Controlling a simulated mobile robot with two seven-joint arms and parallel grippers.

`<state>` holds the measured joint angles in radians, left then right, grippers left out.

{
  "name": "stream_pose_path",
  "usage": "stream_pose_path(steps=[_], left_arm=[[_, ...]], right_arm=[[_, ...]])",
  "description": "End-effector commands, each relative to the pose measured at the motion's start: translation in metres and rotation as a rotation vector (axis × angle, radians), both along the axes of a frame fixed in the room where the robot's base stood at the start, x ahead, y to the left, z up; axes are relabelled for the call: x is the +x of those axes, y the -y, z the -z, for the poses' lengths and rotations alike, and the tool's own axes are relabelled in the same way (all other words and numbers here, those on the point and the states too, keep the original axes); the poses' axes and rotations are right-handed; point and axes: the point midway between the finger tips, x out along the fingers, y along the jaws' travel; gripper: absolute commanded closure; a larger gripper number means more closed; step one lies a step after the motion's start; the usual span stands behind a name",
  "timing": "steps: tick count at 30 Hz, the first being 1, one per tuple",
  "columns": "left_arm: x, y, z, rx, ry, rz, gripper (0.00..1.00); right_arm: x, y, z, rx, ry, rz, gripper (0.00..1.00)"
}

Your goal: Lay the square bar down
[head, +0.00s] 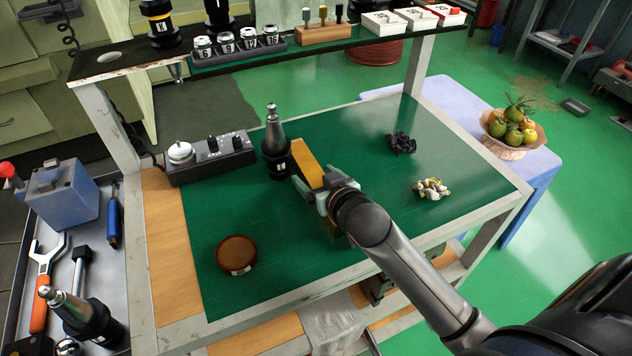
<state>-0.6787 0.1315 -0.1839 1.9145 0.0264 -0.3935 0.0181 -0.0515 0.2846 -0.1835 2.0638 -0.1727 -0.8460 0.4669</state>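The square bar (309,161) is a yellow, brass-coloured block in the middle of the green mat (330,270). My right gripper (322,186) reaches in from the lower right, with its fingers on either side of the bar, and looks shut on it. The bar's far end sticks out beyond the fingers, up and left in the picture. The gripper hides its middle, and a darker yellowish part shows below the gripper. I cannot tell whether the bar touches the mat. My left gripper is not in view.
A black tool holder (277,155) stands close left of the bar. A round brown-topped tin (236,254) is at front left, a control box (211,157) at back left. A dark crumpled heap (401,143) and pale crumpled pieces (431,188) lie right. Mat between is clear.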

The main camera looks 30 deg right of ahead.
Motion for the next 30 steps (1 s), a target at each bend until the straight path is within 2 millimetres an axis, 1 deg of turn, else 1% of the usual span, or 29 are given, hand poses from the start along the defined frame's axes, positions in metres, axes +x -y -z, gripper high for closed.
stream_pose_path(steps=[1, 2, 21, 30], left_arm=[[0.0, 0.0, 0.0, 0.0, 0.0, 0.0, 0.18], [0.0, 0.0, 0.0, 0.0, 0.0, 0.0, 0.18], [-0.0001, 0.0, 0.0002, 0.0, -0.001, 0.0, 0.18], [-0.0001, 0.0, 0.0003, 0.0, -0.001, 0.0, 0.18]], right_arm=[[-0.0001, 0.0001, 0.0001, 0.0, 0.0, 0.0, 0.24], [-0.0002, 0.0001, 0.0, 0.0, 0.0, 0.0, 0.27], [-0.0004, 0.0001, 0.0001, 0.0, 0.0, 0.0, 0.99], [-0.0004, 0.0, 0.0002, 0.0, -0.001, 0.0, 1.0]])
